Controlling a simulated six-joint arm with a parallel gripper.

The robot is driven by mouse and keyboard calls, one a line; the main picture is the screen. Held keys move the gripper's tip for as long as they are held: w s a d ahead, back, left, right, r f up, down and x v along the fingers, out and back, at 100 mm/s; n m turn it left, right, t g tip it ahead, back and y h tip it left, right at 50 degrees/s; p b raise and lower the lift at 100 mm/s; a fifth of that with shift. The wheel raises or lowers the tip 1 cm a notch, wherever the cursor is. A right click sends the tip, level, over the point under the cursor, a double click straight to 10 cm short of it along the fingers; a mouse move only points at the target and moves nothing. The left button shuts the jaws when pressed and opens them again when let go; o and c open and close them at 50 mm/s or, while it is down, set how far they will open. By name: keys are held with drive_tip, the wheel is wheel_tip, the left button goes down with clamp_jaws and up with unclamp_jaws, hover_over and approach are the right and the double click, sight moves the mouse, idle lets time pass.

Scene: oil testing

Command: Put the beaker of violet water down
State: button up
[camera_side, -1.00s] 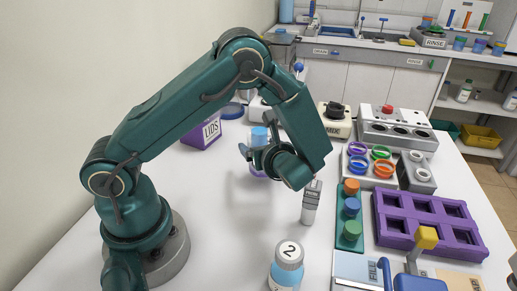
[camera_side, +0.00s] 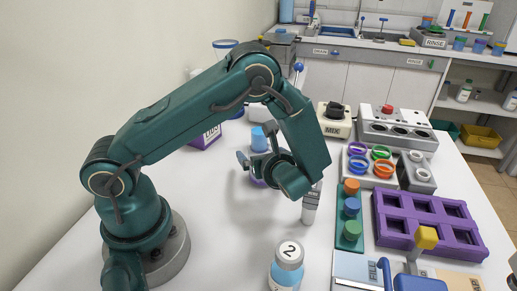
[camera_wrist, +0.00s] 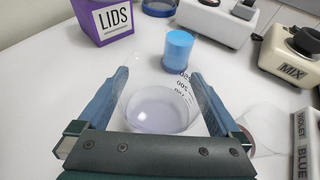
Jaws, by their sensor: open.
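The clear beaker (camera_wrist: 157,108) with pale violet water is upright between the two fingers of my gripper (camera_wrist: 158,98) in the wrist view. The jaws are open, with a finger on each side of the glass. Whether either finger touches it is hard to tell. The beaker appears to rest on the white table. In the side view my gripper (camera_side: 262,163) is low over the table, and only a violet patch of the beaker (camera_side: 257,182) shows behind it.
A blue cylinder (camera_wrist: 178,50) stands just behind the beaker. The purple LIDS box (camera_wrist: 104,20) is back left and the MIX device (camera_wrist: 292,55) is back right. A bottle marked 2 (camera_side: 287,265) stands in front. The table left of the beaker is clear.

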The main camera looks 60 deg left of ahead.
sight(260, 149)
drive_tip(key=d, duration=0.1)
drive_tip(key=d+r, duration=0.1)
drive_tip(key=r, duration=0.1)
drive_tip(key=shift+s+d+r, duration=0.15)
drive_tip(key=shift+s+d, duration=0.1)
drive_tip(key=shift+d, duration=0.15)
drive_tip(key=s+r+n+g+h, duration=0.2)
drive_tip(key=s+r+n+h, duration=0.1)
drive_tip(key=s+r+n, duration=0.35)
drive_tip(key=s+d+r+n+t+h, duration=0.4)
drive_tip(key=s+d+n+h, duration=0.2)
drive_tip(key=d+n+h, duration=0.4)
drive_tip(key=d+n, duration=0.1)
drive_tip(key=n, duration=0.3)
drive_tip(key=shift+t, duration=0.3)
